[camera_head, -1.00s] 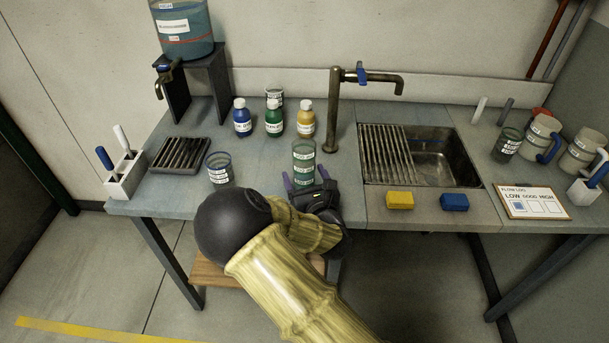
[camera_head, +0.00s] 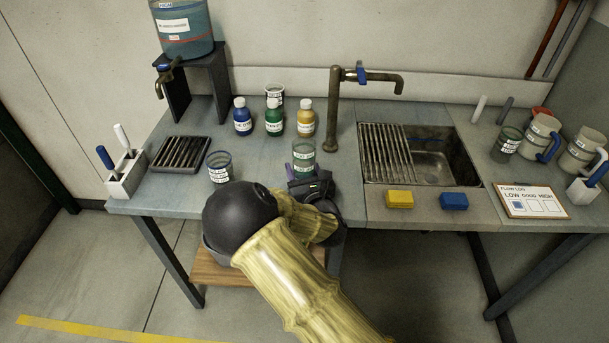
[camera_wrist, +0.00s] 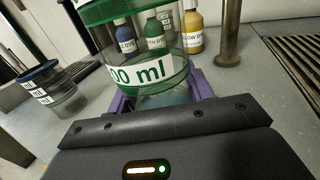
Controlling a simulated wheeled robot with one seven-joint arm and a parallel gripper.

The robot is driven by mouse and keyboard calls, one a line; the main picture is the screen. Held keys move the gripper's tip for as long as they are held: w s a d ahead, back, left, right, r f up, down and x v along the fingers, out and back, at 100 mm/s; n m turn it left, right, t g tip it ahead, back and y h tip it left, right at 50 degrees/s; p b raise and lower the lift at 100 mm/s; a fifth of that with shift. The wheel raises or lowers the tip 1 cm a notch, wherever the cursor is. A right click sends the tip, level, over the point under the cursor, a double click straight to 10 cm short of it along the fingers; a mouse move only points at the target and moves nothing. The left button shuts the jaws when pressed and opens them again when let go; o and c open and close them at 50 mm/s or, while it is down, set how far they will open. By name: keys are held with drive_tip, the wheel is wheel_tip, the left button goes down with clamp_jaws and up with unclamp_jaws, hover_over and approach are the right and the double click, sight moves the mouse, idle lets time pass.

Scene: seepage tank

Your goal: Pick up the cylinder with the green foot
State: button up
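A clear cylinder (camera_head: 303,152) with green bands and white labels stands upright at the front middle of the bench. In the wrist view the cylinder (camera_wrist: 145,72) is close and central, with a "00 ml" label; its top is out of frame and its foot is hidden behind my gripper. My gripper (camera_head: 305,168) is at bench height, directly in front of the cylinder. In the wrist view its purple fingers (camera_wrist: 160,97) are apart, one at each side of the cylinder's lower part. I see no clear grip on it.
A clear labelled beaker (camera_head: 219,167) stands just left of the cylinder. Blue (camera_head: 242,117), green (camera_head: 274,118) and yellow (camera_head: 305,118) dye bottles stand behind. A tap (camera_head: 334,110) rises behind right, beside the sink (camera_head: 445,160). Yellow (camera_head: 399,199) and blue (camera_head: 454,201) sponges lie at right.

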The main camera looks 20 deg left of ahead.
sight(302, 139)
drive_tip(key=shift+c, duration=0.9)
drive_tip(key=shift+r, duration=0.2)
drive_tip(key=shift+r, duration=4.8)
